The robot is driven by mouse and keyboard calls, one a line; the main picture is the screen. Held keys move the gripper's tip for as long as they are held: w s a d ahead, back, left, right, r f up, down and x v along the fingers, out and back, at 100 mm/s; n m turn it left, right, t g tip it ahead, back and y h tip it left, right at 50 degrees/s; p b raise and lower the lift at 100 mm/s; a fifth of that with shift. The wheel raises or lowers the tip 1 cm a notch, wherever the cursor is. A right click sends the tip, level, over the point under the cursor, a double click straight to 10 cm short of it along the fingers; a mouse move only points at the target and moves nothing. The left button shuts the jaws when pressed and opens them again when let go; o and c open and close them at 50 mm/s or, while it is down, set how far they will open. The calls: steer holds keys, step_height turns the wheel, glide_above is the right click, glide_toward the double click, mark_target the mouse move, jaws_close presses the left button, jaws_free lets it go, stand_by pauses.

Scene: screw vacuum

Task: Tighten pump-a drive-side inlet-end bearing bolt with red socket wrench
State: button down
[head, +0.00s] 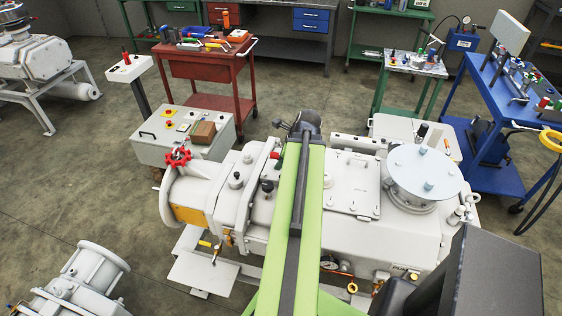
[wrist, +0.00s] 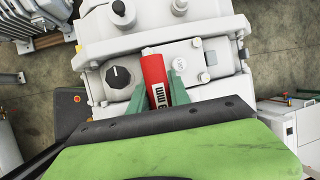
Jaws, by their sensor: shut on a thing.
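My gripper (wrist: 167,95) shows in the wrist view with its green fingers shut on the red socket wrench (wrist: 154,68). The wrench's red body has a white size label, partly cut off by my green arm. It points away from me over the white pump housing (wrist: 135,47); its working tip cannot be made out. In the head view the large white pump (head: 350,235) lies under my arm, and a small red part (head: 276,154) shows left of my arm's end. My gripper is hidden there. I cannot tell which bolt is the drive-side inlet-end bearing bolt.
A black knob (wrist: 118,76) is left of the wrench. In the head view a red valve wheel (head: 178,157) stands at the pump's left end. A grey control box (head: 160,150), a red tool cart (head: 200,68) and a blue cart (head: 490,160) stand behind.

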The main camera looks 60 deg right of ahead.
steer(key=shift+w+d+r+p, duration=0.1)
steer(key=shift+w+r+p, duration=0.05)
steer(key=shift+r+p, duration=1.3)
steer(key=shift+p, duration=0.1)
steer(key=shift+r, duration=0.1)
